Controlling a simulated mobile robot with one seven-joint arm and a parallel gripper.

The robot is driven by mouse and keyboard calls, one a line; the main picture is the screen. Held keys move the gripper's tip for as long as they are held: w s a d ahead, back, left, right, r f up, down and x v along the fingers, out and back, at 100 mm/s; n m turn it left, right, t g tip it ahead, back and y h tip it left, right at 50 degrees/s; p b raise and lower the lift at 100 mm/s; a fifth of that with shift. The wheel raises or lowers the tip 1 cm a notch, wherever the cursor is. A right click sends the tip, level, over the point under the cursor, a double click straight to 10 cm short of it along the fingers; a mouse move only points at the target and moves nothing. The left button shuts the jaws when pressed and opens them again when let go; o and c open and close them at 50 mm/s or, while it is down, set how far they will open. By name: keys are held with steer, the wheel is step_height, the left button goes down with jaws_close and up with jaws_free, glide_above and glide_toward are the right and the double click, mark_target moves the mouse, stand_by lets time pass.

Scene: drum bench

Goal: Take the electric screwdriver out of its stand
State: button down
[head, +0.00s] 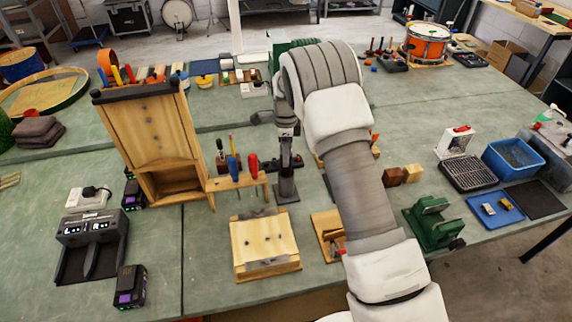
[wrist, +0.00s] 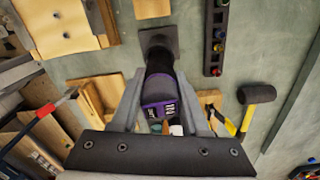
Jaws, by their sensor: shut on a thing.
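The electric screwdriver (wrist: 160,90), black with a purple end, is upright between my gripper's fingers in the wrist view. My gripper (wrist: 160,108) is shut on it near its purple end. In the head view the screwdriver (head: 287,153) shows as a dark shape under my gripper (head: 287,134). Its stand (head: 287,192), a dark holder on a flat square base, is directly below. The stand's base (wrist: 158,36) also shows in the wrist view. The screwdriver lines up with the stand; I cannot tell how deep it sits in it.
A wooden rack (head: 222,184) with several hand tools stands close on the left, beside a tall wooden cabinet (head: 152,130). A wooden block (head: 264,245) lies in front. A green vise (head: 434,224) is on the right. A mallet (wrist: 257,94) lies nearby.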

steer(key=shift+r, duration=0.1)
stand_by(0.3)
step_height(320, 180, up, 9)
steer(key=shift+r+b, duration=0.1)
steer(key=shift+b, duration=0.75)
steer(key=shift+r, duration=0.35)
